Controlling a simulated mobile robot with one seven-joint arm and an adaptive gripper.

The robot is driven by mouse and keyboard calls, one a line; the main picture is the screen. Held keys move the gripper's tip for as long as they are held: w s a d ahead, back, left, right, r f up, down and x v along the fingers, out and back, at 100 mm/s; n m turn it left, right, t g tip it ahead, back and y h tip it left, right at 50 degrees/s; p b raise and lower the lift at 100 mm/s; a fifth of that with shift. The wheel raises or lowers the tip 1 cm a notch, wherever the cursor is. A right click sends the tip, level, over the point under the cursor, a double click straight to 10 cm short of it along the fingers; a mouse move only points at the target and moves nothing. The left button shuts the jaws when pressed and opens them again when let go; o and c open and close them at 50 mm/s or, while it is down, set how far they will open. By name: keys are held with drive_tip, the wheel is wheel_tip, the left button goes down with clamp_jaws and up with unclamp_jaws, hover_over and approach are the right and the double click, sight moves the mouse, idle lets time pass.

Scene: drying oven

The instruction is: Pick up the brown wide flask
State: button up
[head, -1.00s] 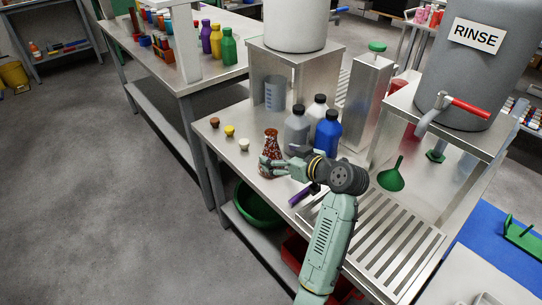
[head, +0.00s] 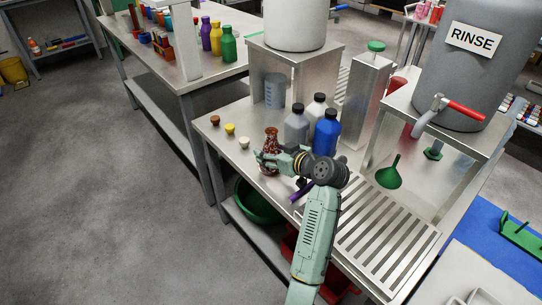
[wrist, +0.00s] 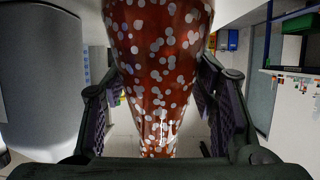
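The brown wide flask (head: 271,139) stands on the metal bench at its left part, in front of the grey bottle. It is red-brown with pale spots. My gripper (head: 264,161) is at the flask, low on its body, reaching in from the right. In the wrist view the flask (wrist: 158,75) fills the middle, between my two fingers. The fingers are spread, one on each side, and a gap shows beside the flask's narrower part. Whether either fingertip touches the glass is hard to tell.
A grey bottle (head: 296,124) and a blue bottle (head: 326,133) stand close behind the flask. Small brown, yellow and white stoppers (head: 229,129) lie to its left. A purple item (head: 300,192) lies near my wrist. A green funnel (head: 389,176) is at the right.

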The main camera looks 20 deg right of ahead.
sight(275, 144)
drive_tip(key=c, duration=0.7)
drive_tip(key=shift+c, duration=0.2)
drive_tip(key=shift+r, duration=0.1)
drive_tip(key=shift+r, duration=0.3)
clamp_jaws()
drive_tip(key=shift+r+b, duration=0.75)
drive_tip(key=shift+r, duration=0.6)
drive_tip(key=s+r, duration=0.2)
drive_tip(key=s, duration=0.6)
drive_tip(key=s+a+r, duration=0.1)
drive_tip(key=s+r, duration=0.2)
drive_tip(key=s, duration=0.5)
drive_tip(key=shift+r, duration=0.3)
